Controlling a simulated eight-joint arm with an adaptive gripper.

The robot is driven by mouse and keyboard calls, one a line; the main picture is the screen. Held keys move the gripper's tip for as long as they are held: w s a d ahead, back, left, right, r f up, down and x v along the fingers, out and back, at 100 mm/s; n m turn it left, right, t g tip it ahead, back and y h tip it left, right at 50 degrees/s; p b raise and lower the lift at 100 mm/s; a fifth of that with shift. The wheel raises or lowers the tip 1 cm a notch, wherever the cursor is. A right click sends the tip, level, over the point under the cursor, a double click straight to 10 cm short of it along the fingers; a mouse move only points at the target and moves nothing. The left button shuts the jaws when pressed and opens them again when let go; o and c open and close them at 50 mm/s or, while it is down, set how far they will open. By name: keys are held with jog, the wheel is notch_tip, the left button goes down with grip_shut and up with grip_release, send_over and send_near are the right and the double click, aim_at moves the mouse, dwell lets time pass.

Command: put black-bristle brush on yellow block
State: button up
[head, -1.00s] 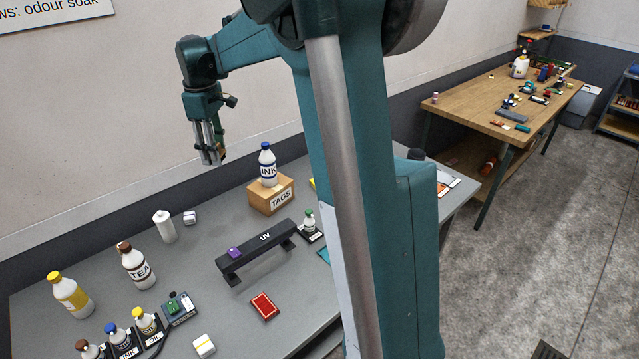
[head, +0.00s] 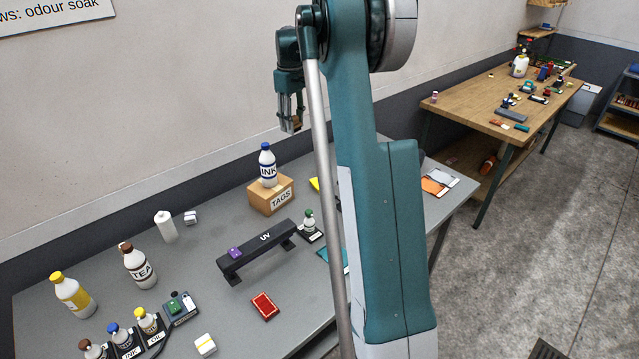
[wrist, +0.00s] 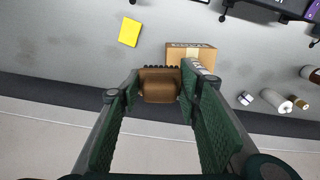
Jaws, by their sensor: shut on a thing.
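My gripper (head: 291,126) hangs above the grey table near the wall. In the wrist view my gripper (wrist: 157,92) is shut on the black-bristle brush (wrist: 158,88), which has a brown wooden body with a dark bristle edge at its far side. In the head view the brush is hard to make out between the fingers. The yellow block (wrist: 130,32) lies flat on the table, ahead and left of the brush in the wrist view. In the head view only a yellow sliver of the block (head: 314,184) shows, right of the TAGS box and partly hidden by my arm.
The cardboard TAGS box (head: 271,196) bears an INK bottle (head: 267,165), close to the yellow block. A black UV stand (head: 256,250) with a purple item is in front. Several bottles stand at left. The grey tabletop around the yellow block looks clear.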

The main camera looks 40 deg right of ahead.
jog(key=m, duration=0.2)
send_over(320, 182)
jog(key=f, duration=0.2)
notch_tip(320, 182, down, 17)
jog(key=shift+a+f, duration=0.15)
jog(key=shift+f, duration=0.05)
jog(key=shift+f, duration=0.1)
jog(key=shift+f, duration=3)
jog(key=shift+f, duration=1.9)
jog(key=shift+f, duration=0.15)
